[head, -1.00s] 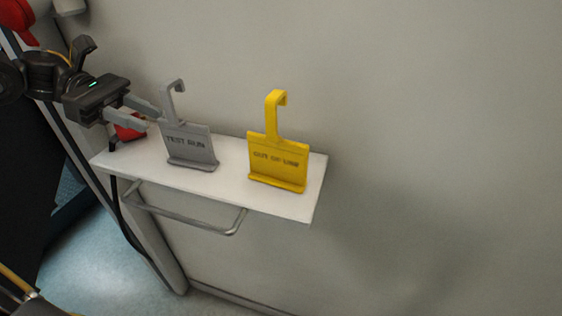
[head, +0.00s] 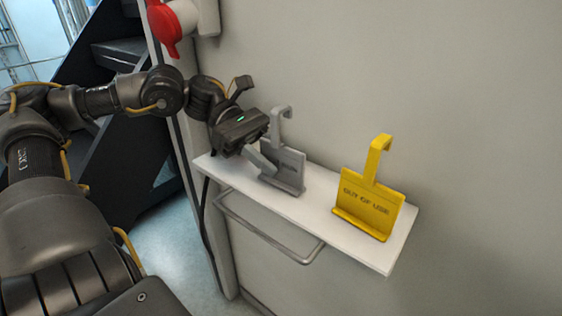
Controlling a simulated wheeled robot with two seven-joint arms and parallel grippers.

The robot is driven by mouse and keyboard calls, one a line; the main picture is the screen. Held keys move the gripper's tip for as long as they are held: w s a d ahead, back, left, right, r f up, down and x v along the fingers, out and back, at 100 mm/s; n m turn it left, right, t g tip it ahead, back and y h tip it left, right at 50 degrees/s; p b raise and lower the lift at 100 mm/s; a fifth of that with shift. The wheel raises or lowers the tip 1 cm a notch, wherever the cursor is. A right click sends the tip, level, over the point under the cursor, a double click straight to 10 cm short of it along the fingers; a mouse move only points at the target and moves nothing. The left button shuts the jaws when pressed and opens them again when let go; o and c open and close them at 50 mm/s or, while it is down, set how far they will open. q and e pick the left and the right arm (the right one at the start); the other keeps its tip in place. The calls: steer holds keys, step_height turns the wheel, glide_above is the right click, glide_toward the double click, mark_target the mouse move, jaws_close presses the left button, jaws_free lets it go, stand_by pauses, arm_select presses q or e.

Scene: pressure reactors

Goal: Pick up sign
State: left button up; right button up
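A grey sign (head: 290,174) with a hooked top stands on a white shelf (head: 318,216); its lettering is partly covered. A yellow sign (head: 367,205) reading "OUT OF USE", also with a hook, stands to its right. My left gripper (head: 268,152) is at the grey sign's left side. One grey finger crosses in front of the sign's left edge. The other finger is hard to make out against the grey hook, so I cannot tell whether they grip it. The sign still rests on the shelf. My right gripper is out of view.
The shelf is fixed to a pale wall (head: 480,120), with a metal rail (head: 270,243) below its front edge. A red handle (head: 163,28) is on the wall at upper left. Dark stairs (head: 110,170) stand behind my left arm.

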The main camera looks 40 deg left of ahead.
arm_select(q)
steer(key=shift+d+f, duration=0.2)
steer(key=shift+d, duration=0.25)
jaws_close()
